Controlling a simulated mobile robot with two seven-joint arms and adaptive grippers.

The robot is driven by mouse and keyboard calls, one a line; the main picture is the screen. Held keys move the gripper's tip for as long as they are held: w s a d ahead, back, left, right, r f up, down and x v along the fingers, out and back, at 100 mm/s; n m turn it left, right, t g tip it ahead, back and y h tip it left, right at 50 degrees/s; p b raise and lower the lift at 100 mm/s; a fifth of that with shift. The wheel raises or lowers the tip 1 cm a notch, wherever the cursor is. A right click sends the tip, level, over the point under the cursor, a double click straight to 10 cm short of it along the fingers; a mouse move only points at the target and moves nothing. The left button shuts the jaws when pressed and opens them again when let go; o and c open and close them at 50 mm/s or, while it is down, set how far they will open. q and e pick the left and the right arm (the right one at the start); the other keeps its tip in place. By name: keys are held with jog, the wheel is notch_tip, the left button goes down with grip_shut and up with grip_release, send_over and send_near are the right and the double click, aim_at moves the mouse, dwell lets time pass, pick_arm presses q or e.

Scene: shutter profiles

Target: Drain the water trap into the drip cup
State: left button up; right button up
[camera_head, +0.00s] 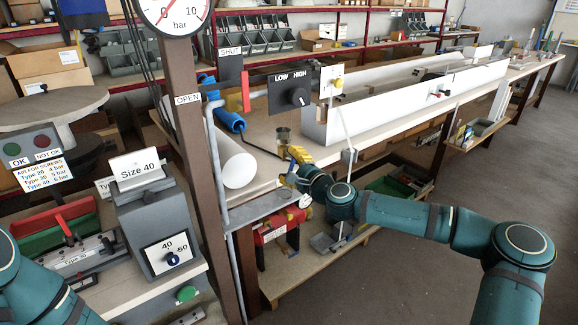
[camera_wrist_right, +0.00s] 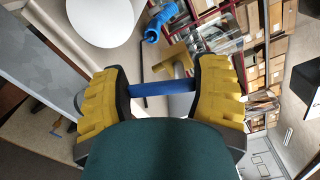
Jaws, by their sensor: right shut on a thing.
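My right gripper (camera_head: 290,167) is over the near edge of the bench, right of the white cylinder (camera_head: 239,170). In the right wrist view its yellow fingers (camera_wrist_right: 160,90) are shut on a blue bar (camera_wrist_right: 160,88). A brass-coloured fitting (camera_wrist_right: 178,57) sits just beyond the bar; I cannot tell whether they are joined. A small see-through vessel (camera_head: 283,136), seen also in the wrist view (camera_wrist_right: 217,45), is just beyond the gripper. I cannot tell whether it is the water trap or the drip cup, nor any water level. My left gripper is out of view.
A brown post (camera_head: 195,150) with a pressure gauge (camera_head: 172,12) stands to the left. A LOW/HIGH switch panel (camera_head: 293,90) stands above the gripper. A long white profile (camera_head: 400,105) lies along the bench.

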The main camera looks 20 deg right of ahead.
jog(key=shift+d+f+n, duration=0.1)
jog(key=shift+n, duration=0.7)
jog(key=shift+d+f+n, duration=0.1)
jog(key=shift+n, duration=0.7)
jog(key=o, duration=1.2)
jog(key=v, duration=1.2)
jog(key=shift+r, duration=0.1)
